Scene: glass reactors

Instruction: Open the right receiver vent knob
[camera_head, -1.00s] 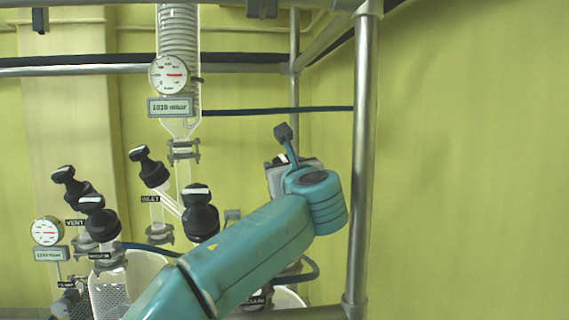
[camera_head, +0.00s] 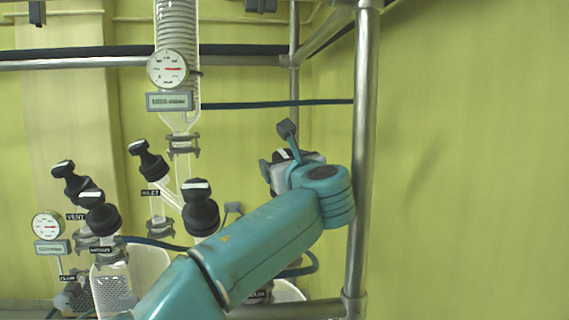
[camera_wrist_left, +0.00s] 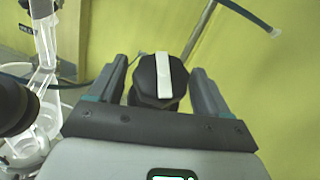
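A black faceted knob with a white stripe (camera_wrist_left: 164,78) fills the middle of the left wrist view. My left gripper (camera_wrist_left: 160,66) has one finger on each side of the knob, with narrow gaps visible, so it is open around it. The stripe points nearly straight up the picture. No label on this knob is readable. In the head view my teal left arm reaches up and right toward the metal post, and its wrist hides the knob and most of the gripper (camera_head: 272,172). My right gripper is not in view.
Several other black knobs stand at the left, including ones beside VENT (camera_head: 72,182), INLET (camera_head: 150,160) and VACUUM (camera_head: 101,215) labels. A large black knob (camera_head: 201,210) is close to my forearm. A metal post (camera_head: 363,150) stands just right of my wrist. Glassware (camera_wrist_left: 45,85) is at left.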

